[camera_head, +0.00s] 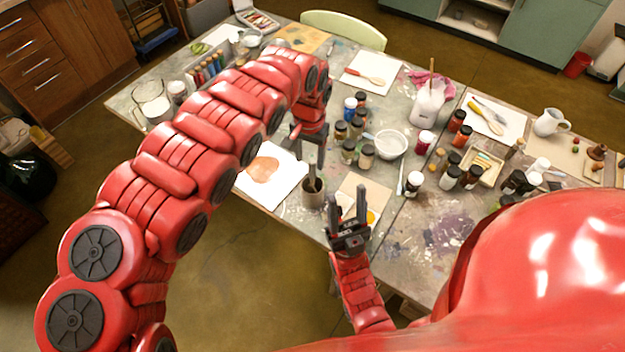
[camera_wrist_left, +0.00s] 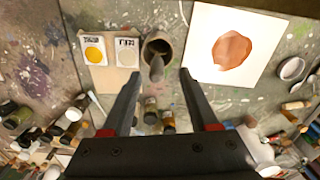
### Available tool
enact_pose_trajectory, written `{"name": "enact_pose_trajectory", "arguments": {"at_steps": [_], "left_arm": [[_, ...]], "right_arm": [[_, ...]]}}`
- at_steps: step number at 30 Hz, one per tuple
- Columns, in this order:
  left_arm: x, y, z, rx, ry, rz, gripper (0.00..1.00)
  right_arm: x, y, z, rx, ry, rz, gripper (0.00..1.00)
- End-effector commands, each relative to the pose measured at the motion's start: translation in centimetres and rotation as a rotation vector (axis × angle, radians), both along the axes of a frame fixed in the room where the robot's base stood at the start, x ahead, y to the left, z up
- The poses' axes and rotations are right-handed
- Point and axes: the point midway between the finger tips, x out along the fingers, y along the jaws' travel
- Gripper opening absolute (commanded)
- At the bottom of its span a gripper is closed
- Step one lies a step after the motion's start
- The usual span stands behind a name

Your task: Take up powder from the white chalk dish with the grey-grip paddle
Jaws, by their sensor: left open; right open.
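A brown cup (camera_head: 314,193) stands on the table, and it also shows in the left wrist view (camera_wrist_left: 158,42). What looks like the grey grip of the paddle (camera_wrist_left: 157,68) sticks up from it; the paddle's lower end is hidden inside. A card (camera_wrist_left: 109,76) beside the cup bears a yellow dish (camera_wrist_left: 93,49) and a whitish dish (camera_wrist_left: 127,54), likely the chalk. My left gripper (camera_head: 308,158) is open above the cup, with the grip between its fingers in the wrist view; contact cannot be told. My right gripper (camera_head: 348,203) is open and empty, in front of the card.
A white sheet with a brown patch (camera_head: 276,188) lies left of the cup. Several jars (camera_head: 349,151) and a white bowl (camera_head: 391,144) stand behind it. A pale jug (camera_head: 428,106) stands farther back. The table's front right (camera_head: 430,250) is bare.

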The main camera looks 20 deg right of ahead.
Motion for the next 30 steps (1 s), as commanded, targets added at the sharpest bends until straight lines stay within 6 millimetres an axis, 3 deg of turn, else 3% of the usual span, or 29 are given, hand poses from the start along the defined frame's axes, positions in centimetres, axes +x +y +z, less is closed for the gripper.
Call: {"name": "enact_pose_trajectory", "arguments": {"at_steps": [11,21,30], "left_arm": [[-0.2,-0.3,-2.9,-0.001,0.005,-0.001,0.60],[-0.2,-0.8,-6.7,-0.002,0.005,0.001,0.60],[0.0,-0.7,-7.5,-0.002,-0.001,0.001,0.60]], "right_arm": [[0.0,0.0,1.3,0.000,0.000,0.000,0.50],[0.0,0.0,2.8,0.000,0.000,0.000,0.50],[0.0,0.0,2.8,0.000,0.000,0.000,0.50]]}}
